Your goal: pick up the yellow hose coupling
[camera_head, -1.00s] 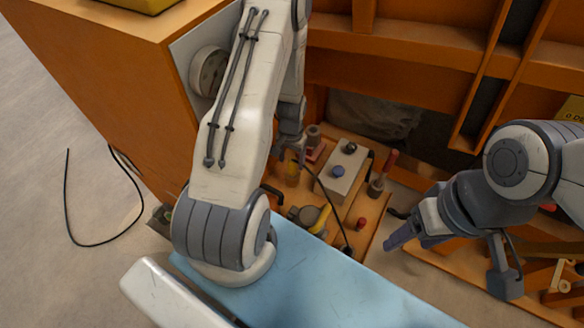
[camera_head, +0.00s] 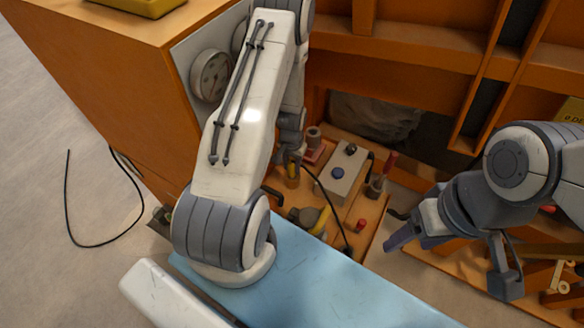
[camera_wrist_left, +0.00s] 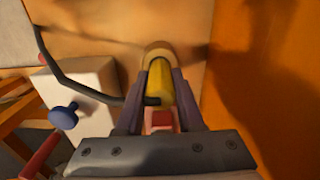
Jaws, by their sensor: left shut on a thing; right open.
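The yellow hose coupling (camera_wrist_left: 160,84) is a small upright cylinder, seen between the two fingers of my left gripper (camera_wrist_left: 160,92) in the left wrist view. The fingers are shut on its sides. In the head view the coupling (camera_head: 292,171) shows as a small yellow piece below my left gripper (camera_head: 291,160), over the orange board; I cannot tell whether it touches the board. My right gripper (camera_head: 450,264) is open and empty at the right, its fingers wide apart.
A pale box with a blue knob (camera_head: 338,173) stands beside the coupling, and a thin dark cable (camera_wrist_left: 75,84) runs close to my left fingers.

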